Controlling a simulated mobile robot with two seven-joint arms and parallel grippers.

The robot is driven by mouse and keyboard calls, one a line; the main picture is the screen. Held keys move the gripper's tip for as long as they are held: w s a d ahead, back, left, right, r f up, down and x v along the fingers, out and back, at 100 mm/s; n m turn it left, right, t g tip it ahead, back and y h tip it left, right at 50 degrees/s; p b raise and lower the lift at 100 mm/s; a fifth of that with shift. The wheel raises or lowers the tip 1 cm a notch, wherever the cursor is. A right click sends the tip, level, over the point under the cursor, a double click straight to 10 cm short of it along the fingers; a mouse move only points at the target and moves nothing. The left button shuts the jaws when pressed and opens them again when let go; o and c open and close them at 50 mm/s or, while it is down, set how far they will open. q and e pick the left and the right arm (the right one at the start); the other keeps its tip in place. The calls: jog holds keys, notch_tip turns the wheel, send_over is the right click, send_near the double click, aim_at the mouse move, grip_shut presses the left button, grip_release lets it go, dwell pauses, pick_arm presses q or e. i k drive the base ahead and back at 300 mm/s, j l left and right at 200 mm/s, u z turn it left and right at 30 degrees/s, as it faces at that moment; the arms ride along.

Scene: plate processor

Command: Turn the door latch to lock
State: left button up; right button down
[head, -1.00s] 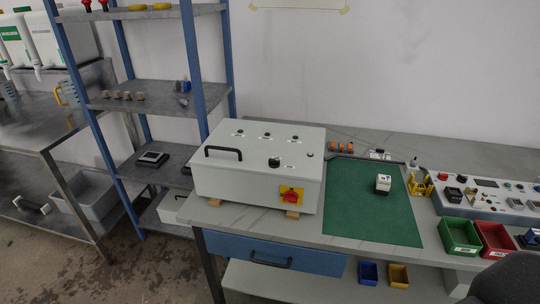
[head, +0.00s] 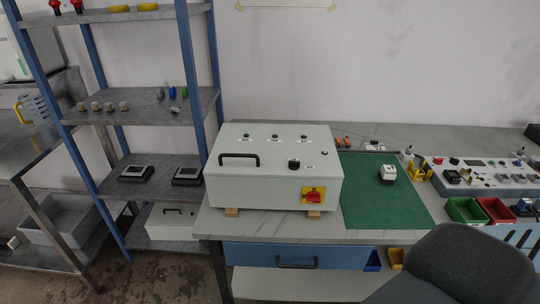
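A light grey box (head: 245,188) with a black handle (head: 240,159) on its sloped top stands on wooden blocks at the left of the workbench. A black knob (head: 294,164) sits on its top, right of the handle, and is the part most like a latch. A red rotary switch on a yellow plate (head: 314,196) is on its front face. I cannot tell for sure which one is the door latch. Neither gripper is in view.
A blue-framed shelf (head: 140,105) stands left of the workbench. A green mat (head: 385,205) with a small white device (head: 388,174) lies right of the box. A dark chair (head: 455,268) blocks the front right. A blue drawer (head: 297,257) is below the box.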

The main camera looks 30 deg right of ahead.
aim_at(292, 164)
jog(key=j+z, duration=0.1)
jog(key=z, duration=1.55)
